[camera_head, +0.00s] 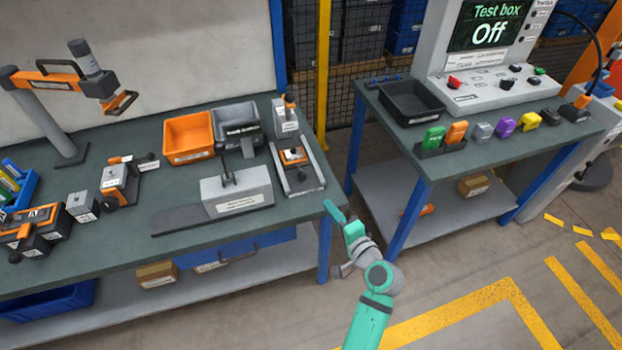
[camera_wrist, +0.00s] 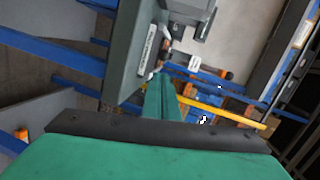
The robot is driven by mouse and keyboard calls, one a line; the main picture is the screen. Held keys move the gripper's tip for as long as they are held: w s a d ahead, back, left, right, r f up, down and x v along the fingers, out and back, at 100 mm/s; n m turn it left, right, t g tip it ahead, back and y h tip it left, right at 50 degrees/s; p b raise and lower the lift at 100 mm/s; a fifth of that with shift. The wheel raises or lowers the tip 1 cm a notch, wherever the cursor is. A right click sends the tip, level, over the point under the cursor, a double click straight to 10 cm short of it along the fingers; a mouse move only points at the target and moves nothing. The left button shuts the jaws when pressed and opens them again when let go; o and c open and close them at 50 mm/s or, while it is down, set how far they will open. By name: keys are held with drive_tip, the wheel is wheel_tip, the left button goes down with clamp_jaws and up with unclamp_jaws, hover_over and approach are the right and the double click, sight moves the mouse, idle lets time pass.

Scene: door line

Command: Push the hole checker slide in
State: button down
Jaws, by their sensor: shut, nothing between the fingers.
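The likely hole checker is the grey fixture at the right end of the left bench; its label is too small to read. A grey block (camera_head: 285,122) with an orange-topped handle stands at its back. In front, a slide (camera_head: 295,157) carrying an orange-and-dark part sits between rails, with a dark knob (camera_head: 303,175) towards the bench's front edge. A gap shows between slide and block. My green gripper (camera_head: 329,205) is shut and empty, just off the bench's front right corner, apart from the fixture. Its fingers also show in the wrist view (camera_wrist: 161,82).
A grey labelled block (camera_head: 237,198) with a post stands left of the fixture, near orange (camera_head: 188,155) and dark bins. The right bench (camera_head: 490,150) holds a test box (camera_head: 485,85) reading "Off" and several coloured parts. Open floor lies between and in front of the benches.

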approach(304, 178)
drive_tip(key=shift+m+g+y, duration=0.3)
drive_tip(key=shift+m+y, duration=0.1)
drive_tip(key=x, duration=0.6)
drive_tip(key=shift+w+d, duration=0.2)
drive_tip(key=shift+w, duration=0.2)
